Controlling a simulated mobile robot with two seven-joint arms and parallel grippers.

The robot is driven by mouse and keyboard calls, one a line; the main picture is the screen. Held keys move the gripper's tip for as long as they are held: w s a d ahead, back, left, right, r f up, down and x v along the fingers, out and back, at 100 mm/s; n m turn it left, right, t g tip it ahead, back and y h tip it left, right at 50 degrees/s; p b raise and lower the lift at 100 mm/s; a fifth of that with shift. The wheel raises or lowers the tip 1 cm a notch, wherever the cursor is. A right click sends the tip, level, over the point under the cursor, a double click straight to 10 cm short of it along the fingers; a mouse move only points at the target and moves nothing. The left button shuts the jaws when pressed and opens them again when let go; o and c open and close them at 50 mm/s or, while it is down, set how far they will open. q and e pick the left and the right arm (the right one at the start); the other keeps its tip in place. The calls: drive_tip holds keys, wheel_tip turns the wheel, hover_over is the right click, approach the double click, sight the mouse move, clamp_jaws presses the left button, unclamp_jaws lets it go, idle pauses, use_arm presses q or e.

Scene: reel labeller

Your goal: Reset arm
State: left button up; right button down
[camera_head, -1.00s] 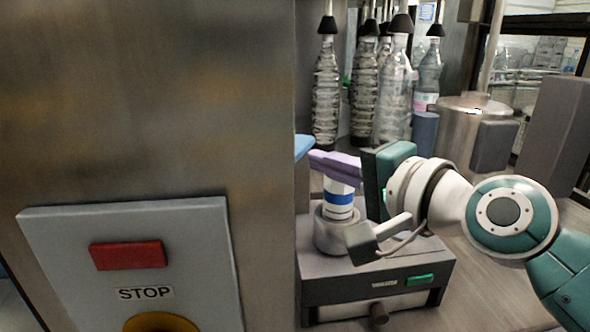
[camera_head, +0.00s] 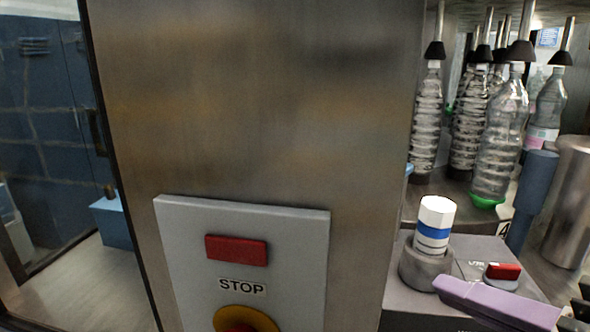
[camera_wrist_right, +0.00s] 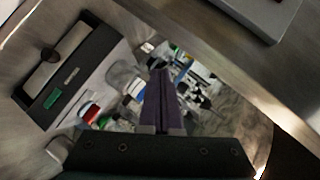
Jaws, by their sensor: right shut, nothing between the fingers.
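My right gripper (camera_head: 442,285) shows its purple fingers at the lower right of the head view. The fingers are pressed together with nothing between them, in front of the white reel with a blue band (camera_head: 436,222). That reel stands upright in a round grey holder (camera_head: 424,270) on the grey machine, apart from the fingers. The wrist view also shows the shut purple fingers (camera_wrist_right: 160,75), pointing at a cluttered, blurred area. Most of my right arm is outside the head view. My left gripper is not in view.
A steel column with a STOP panel (camera_head: 310,255) fills the middle. A red button (camera_head: 503,271) is beside the holder. Several clear bottles (camera_head: 500,140) hang behind. The wrist view shows the machine's dark front with a green button (camera_wrist_right: 53,98).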

drive_tip(key=s+d+f+n+g+h, duration=0.1)
drive_tip(key=s+f+n+g+h, duration=0.1)
drive_tip(key=s+f+n+g, duration=0.4)
drive_tip(key=s+d+f+n+g+h, duration=0.1)
drive_tip(key=s+f+n+g+h, duration=0.2)
drive_tip(key=s, duration=0.5)
wheel_tip(320, 180, up, 29)
drive_tip(key=s+n+p, duration=0.1)
drive_tip(key=n+p, duration=0.1)
drive_tip(key=p, duration=2.7)
drive_tip(key=shift+s+d+y, duration=0.25)
drive_tip(key=shift+y, duration=0.15)
drive_tip(key=shift+f, duration=0.1)
drive_tip(key=shift+s+d, duration=0.1)
